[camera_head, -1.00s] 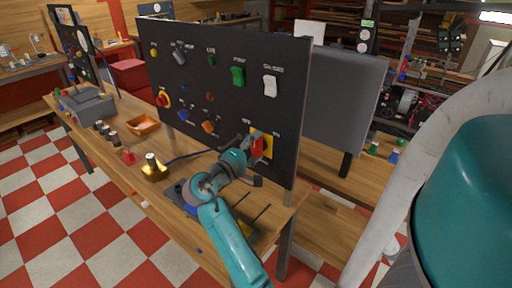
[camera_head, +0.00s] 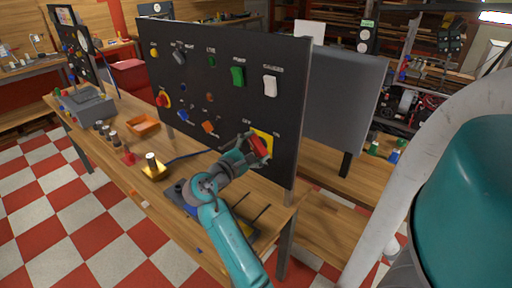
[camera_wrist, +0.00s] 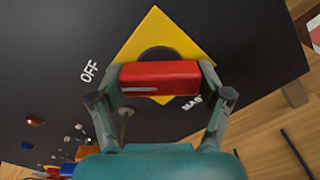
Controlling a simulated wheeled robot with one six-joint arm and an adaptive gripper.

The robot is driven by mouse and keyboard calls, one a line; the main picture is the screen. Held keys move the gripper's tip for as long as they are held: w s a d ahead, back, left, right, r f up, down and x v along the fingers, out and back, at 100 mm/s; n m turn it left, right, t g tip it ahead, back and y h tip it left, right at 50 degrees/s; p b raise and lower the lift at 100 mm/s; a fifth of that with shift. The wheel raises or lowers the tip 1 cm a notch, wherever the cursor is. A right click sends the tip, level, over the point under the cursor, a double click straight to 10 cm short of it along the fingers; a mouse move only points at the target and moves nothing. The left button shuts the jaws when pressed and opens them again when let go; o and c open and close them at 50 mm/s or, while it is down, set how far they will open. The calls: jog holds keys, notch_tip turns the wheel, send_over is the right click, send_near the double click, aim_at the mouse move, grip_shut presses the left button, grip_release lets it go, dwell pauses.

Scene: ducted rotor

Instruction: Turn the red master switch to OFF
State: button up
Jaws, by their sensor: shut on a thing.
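The red master switch handle (camera_head: 258,147) sits on a yellow plate (camera_head: 268,135) at the lower right of the black panel. In the wrist view the red handle (camera_wrist: 160,70) lies level across the yellow plate (camera_wrist: 157,30), which appears as a diamond. A white mark shows at the handle's left end, which points towards the white OFF label (camera_wrist: 89,71). My gripper (camera_wrist: 160,82) is shut on the handle, one finger at each end. Lettering below the handle is partly hidden by my right finger.
The black panel (camera_head: 220,50) also carries a green switch (camera_head: 238,76), a white switch (camera_head: 270,85) and several knobs. The wooden bench (camera_head: 150,193) below holds an orange tray (camera_head: 144,123) and a yellow block (camera_head: 154,170). A grey panel (camera_head: 345,95) stands behind.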

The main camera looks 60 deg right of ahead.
jog(key=shift+n, duration=0.3)
jog(key=o, duration=1.1)
jog(key=v, duration=1.2)
